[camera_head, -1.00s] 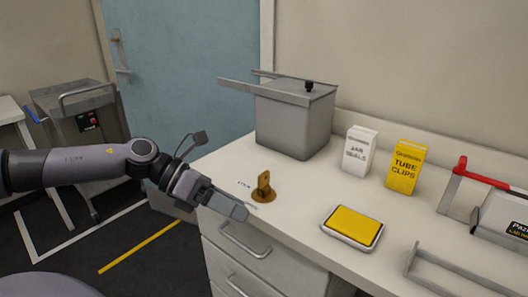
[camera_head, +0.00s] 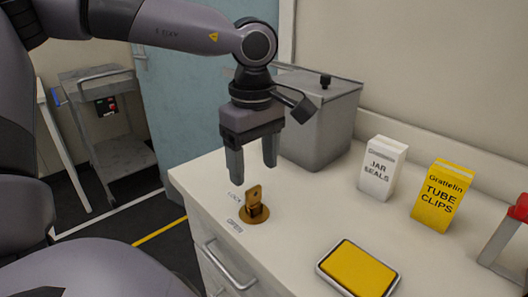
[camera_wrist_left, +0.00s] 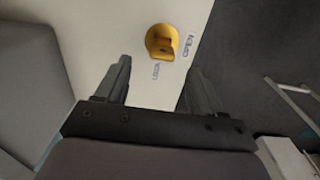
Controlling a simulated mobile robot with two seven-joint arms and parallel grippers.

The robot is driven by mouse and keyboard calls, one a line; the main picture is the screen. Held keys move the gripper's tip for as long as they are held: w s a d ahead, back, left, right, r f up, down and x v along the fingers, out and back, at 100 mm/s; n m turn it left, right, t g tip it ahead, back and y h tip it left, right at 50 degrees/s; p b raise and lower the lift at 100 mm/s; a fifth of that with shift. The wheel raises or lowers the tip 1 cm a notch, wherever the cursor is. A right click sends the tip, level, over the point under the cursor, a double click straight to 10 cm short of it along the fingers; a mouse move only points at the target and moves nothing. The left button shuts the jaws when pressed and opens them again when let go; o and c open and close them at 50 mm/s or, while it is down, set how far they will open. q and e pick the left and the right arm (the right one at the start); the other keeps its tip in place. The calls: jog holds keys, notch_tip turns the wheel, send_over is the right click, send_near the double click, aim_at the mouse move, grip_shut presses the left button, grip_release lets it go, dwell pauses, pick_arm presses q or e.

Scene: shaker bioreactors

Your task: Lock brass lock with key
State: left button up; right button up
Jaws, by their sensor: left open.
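The brass lock (camera_head: 254,212) is a round brass base on the white counter near its left front edge, with an upright flat brass key (camera_head: 254,197) standing in it. Small printed labels lie on the counter beside it. In the left wrist view the brass lock (camera_wrist_left: 153,41) and the key (camera_wrist_left: 166,48) show beyond the fingertips, between the lines of the two fingers. My left gripper (camera_head: 253,172) points down, open and empty, just above and behind the key in the head view. It does not appear to touch the key. My right gripper is not in view.
A grey lidded tank (camera_head: 318,125) stands behind the gripper. A white jar seals box (camera_head: 382,168) and a yellow tube clips box (camera_head: 442,196) stand to the right. A yellow pad in a tray (camera_head: 357,268) lies at the front. A grey cart (camera_head: 108,130) stands at left.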

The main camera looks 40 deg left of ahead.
aim_at(254, 188)
pick_arm(q)
jog(key=f, duration=0.6)
jog(key=shift+s+f, duration=0.2)
jog(key=shift+f, duration=0.05)
jog(key=c, duration=1.2)
